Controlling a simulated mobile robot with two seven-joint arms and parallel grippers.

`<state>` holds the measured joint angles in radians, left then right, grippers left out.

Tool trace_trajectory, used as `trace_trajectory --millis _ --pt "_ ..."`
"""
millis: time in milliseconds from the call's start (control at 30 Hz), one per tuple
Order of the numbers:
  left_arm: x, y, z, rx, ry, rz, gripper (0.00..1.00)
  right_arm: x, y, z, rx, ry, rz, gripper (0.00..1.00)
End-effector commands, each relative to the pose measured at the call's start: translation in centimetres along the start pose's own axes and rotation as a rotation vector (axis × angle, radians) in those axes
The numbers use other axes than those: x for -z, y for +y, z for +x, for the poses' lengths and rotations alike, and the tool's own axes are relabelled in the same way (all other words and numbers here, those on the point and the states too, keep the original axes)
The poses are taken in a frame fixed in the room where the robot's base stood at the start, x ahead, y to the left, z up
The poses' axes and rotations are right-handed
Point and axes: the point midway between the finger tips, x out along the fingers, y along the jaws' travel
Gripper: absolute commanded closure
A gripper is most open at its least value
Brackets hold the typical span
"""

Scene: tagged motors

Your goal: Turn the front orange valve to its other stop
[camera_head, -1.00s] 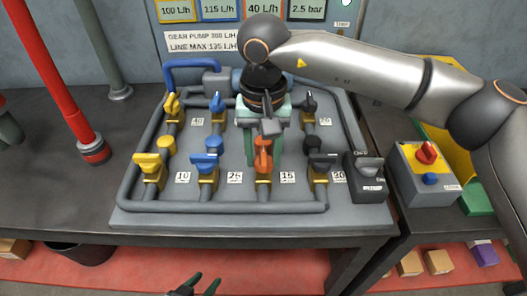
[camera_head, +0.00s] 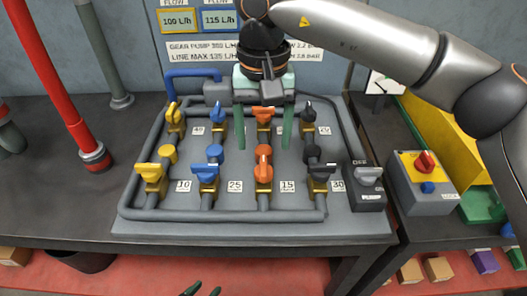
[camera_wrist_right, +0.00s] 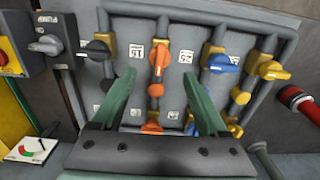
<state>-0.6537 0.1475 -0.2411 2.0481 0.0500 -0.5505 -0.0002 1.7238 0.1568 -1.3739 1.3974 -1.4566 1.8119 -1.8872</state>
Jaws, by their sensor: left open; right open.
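My left gripper (camera_head: 203,291) is open at the bottom edge, mostly out of view.
Blue (camera_head: 208,172) and black (camera_head: 319,172) front valves flank the orange one; a yellow valve (camera_head: 152,172) is further left. A pump switch (camera_head: 367,185) and a box with a red knob (camera_head: 425,170) stand to the right. A red pipe (camera_head: 65,80) rises at left.

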Motion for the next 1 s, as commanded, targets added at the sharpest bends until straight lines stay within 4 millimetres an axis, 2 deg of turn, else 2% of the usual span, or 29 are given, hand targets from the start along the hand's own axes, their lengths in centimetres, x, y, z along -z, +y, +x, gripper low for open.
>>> trace_trajectory --millis 33,100,300,1000 --pt "0.2 0.1 -0.2 -0.001 0.000 0.000 0.50 0.1 -0.1 -1.4 0.001 0.004 0.000 0.24" --pt "0.3 0.1 -0.3 -0.002 0.000 0.000 0.50 0.0 -0.1 -2.7 0.001 0.003 -0.001 0.24" --pt "0.8 0.2 -0.3 -0.003 0.005 0.001 0.50 0.0 0.0 -5.0 0.001 0.002 0.000 0.24" --pt "1.1 0.2 -0.2 -0.004 0.010 -0.001 0.50 0.0 0.0 -5.5 0.000 0.000 -0.001 0.24"
